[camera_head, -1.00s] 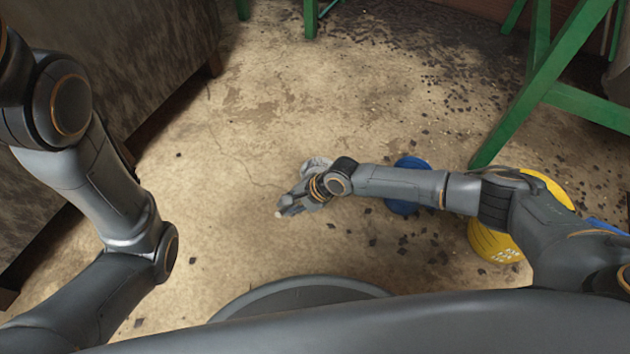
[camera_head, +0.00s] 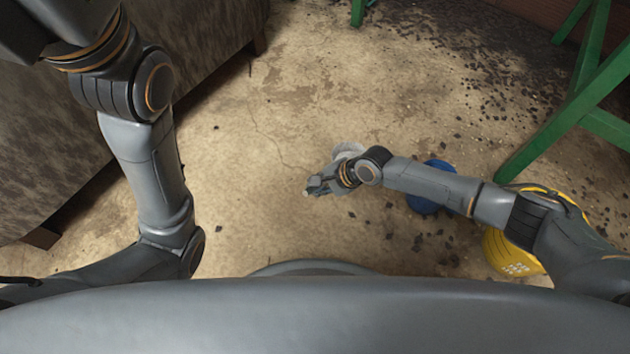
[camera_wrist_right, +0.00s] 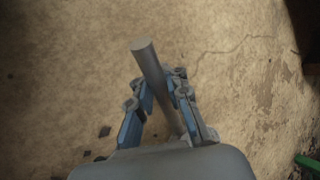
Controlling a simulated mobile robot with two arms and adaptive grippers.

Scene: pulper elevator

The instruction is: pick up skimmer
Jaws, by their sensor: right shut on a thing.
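The skimmer shows in the right wrist view as a smooth grey rod, its handle (camera_wrist_right: 148,62), running up and out between the fingers. My right gripper (camera_wrist_right: 158,90) is shut on this handle. In the head view the right gripper (camera_head: 317,186) is over the floor near the middle, with the small pale end of the rod just past its tips. A pale grey rounded shape (camera_head: 347,149) shows behind the right wrist; it may be the skimmer's head, but the wrist partly hides it. My left arm is at the left; its gripper is out of view.
A blue round object (camera_head: 431,190) and a yellow container (camera_head: 508,256) stand on the floor, partly behind my right arm. Green metal legs (camera_head: 560,125) stand at the right. A large dark box-like body (camera_head: 60,150) is at the left. The floor between is mostly clear, with dark debris.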

